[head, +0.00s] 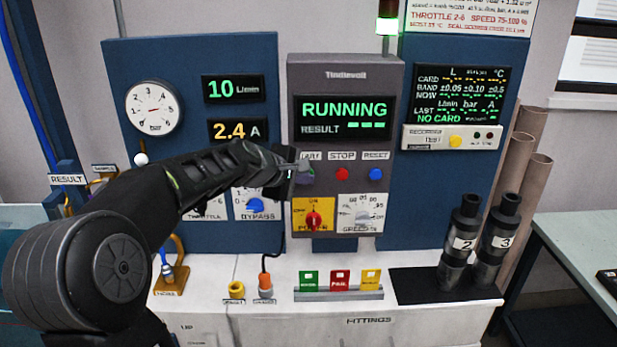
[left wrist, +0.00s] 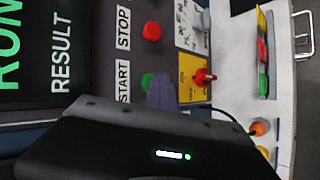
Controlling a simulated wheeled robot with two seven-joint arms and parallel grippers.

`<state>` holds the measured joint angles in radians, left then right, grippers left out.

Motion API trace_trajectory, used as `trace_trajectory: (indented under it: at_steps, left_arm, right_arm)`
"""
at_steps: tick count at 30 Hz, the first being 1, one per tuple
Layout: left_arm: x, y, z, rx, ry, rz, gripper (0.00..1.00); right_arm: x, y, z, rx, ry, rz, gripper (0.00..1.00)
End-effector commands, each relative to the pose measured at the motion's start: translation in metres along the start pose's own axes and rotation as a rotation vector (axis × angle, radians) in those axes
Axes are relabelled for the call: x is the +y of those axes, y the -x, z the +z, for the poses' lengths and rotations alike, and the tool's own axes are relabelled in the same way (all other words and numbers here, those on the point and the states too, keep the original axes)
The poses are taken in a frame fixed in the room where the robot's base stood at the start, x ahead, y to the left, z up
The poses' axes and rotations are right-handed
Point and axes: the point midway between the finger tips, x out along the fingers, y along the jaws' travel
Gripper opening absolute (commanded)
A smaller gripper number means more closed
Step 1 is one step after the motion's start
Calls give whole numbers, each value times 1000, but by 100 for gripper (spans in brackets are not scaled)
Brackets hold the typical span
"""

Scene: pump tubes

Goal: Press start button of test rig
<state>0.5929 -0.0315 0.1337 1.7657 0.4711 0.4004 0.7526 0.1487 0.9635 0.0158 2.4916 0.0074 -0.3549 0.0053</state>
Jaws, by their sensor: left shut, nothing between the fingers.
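The test rig's grey control panel (head: 345,78) stands upright in the middle of the head view. Its screen (head: 344,117) reads RUNNING, with dashes after RESULT. My left gripper (head: 304,172) is shut and empty, its tip at the START label, covering the start button there. In the left wrist view the green start button (left wrist: 147,80) shows partly, beside the tip of the left gripper (left wrist: 162,92). I cannot tell whether they touch. The red stop button (head: 342,174) and blue reset button (head: 376,173) are to the right. My right gripper is not in view.
Below the buttons are a red switch (head: 314,219) and a speed dial (head: 362,218). Green, red and yellow tags (head: 340,282) stand on the white bench. Two black cylinders marked 2 (head: 462,243) and 3 (head: 498,240) stand at right on a black mat.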

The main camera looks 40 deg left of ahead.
Motion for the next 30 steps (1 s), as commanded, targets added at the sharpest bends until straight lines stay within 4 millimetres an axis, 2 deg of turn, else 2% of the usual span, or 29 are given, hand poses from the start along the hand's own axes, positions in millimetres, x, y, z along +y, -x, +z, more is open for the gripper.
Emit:
trace_trajectory:
  at_steps: [1, 8, 24, 30]
  left_arm:
    - [6, 2, -4, 11, 0, 14, 0]
    - [4, 4, -2, 12, 0, 15, 0]
    - [-26, 39, 27, 5, 0, 7, 0]
    - [-29, 42, 30, 4, 1, 5, 0]
  right_arm:
    - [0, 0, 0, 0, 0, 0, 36]
    - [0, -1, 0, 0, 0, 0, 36]
    - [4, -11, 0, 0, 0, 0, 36]
    - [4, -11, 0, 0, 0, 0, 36]
